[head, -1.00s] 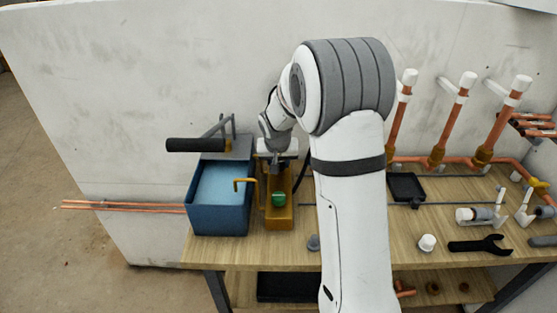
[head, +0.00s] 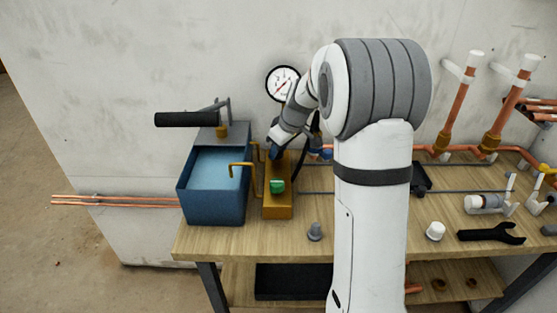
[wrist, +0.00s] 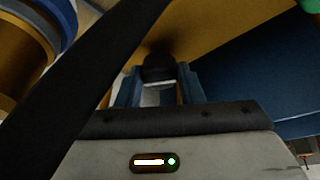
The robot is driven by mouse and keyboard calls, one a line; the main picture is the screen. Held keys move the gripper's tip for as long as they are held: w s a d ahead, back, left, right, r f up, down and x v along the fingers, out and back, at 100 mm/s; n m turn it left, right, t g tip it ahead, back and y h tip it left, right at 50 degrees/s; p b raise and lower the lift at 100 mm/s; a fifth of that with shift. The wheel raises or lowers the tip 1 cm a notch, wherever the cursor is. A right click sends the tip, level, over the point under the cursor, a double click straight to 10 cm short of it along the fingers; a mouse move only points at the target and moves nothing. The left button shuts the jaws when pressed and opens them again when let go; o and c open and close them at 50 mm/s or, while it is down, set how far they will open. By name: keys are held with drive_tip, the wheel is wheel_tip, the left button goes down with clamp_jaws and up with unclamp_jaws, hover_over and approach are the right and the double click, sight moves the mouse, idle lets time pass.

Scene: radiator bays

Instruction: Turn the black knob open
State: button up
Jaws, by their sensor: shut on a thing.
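The black knob (wrist: 158,68) is a dark round piece against the orange-yellow pump body in the wrist view. My gripper (wrist: 160,84) has its blue fingers on either side of it and is shut on it. In the head view my gripper (head: 275,153) is at the back end of the orange-yellow pump block (head: 278,207), and it hides the knob there. I cannot tell from this how far the knob is turned. A green knob (head: 277,187) sits on the front part of the same block.
A blue water tank (head: 212,210) with a black-gripped lever (head: 186,120) stands left of the block. A pressure gauge (head: 282,83) is behind my gripper. A black band (wrist: 65,85), probably a hose, crosses close to the wrist camera. A grey fitting (head: 315,232) stands in front.

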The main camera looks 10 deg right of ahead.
drive_tip(key=n+b, duration=0.2)
drive_tip(key=shift+w+d+f+n+g+y, duration=0.1)
drive_tip(key=shift+f+n+g+y, duration=0.05)
drive_tip(key=shift+n+g+y, duration=0.2)
drive_tip(key=shift+n+g+y+b, duration=0.45)
drive_tip(key=shift+n+b, duration=0.1)
drive_tip(key=shift+n, duration=1)
drive_tip(key=o, duration=1)
drive_tip(key=v, duration=0.8)
drive_tip(key=shift+w+p, duration=0.15)
drive_tip(key=shift+p, duration=0.2)
